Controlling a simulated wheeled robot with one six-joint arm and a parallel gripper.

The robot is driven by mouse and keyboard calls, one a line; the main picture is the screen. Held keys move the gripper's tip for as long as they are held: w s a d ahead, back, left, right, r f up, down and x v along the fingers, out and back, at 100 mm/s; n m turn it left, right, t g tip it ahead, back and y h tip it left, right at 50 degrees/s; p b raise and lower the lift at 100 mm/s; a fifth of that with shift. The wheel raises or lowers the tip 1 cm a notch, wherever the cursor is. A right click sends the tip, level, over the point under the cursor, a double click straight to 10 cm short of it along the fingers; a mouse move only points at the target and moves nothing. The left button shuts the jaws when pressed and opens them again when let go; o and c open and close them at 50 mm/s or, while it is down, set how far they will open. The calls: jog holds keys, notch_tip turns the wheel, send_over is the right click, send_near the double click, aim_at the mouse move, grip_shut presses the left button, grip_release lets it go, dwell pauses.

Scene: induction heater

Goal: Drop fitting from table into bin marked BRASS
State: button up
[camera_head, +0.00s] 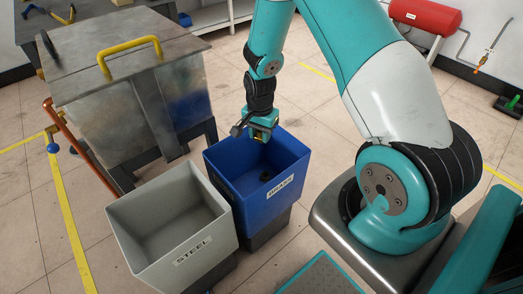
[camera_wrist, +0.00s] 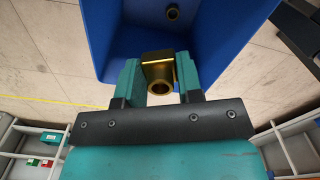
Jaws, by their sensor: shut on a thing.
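The fitting (camera_wrist: 160,72) is a shiny brass piece with a round open end, in the middle of the wrist view. My gripper (camera_wrist: 160,80) is shut on it, with one teal finger on each side. In the head view my gripper (camera_head: 262,134) is over the blue bin (camera_head: 240,205), whose white label reads BRASS. The wrist view shows the blue bin (camera_wrist: 100,40) beyond the fitting.
A grey bin (camera_head: 150,215) labelled STEEL stands left of the blue bin, close beside it. A metal cabinet with a yellow handle (camera_head: 125,50) stands behind the bins. A red tank (camera_head: 425,15) is at the back right.

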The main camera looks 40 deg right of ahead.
jog(key=shift+w+d+f+m+b, duration=0.1)
jog(key=shift+d+f+m+b, duration=0.35)
jog(key=shift+f, duration=0.5)
notch_tip(320, 180, down, 5)
jog(key=b, duration=0.5)
jog(key=shift+f, duration=0.2)
jog(key=o, duration=1.1)
jog(key=shift+r, duration=0.15)
notch_tip(320, 180, up, 17)
jog(key=p, duration=0.3)
jog(key=shift+r+p, duration=0.15)
jog(key=shift+p, duration=0.15)
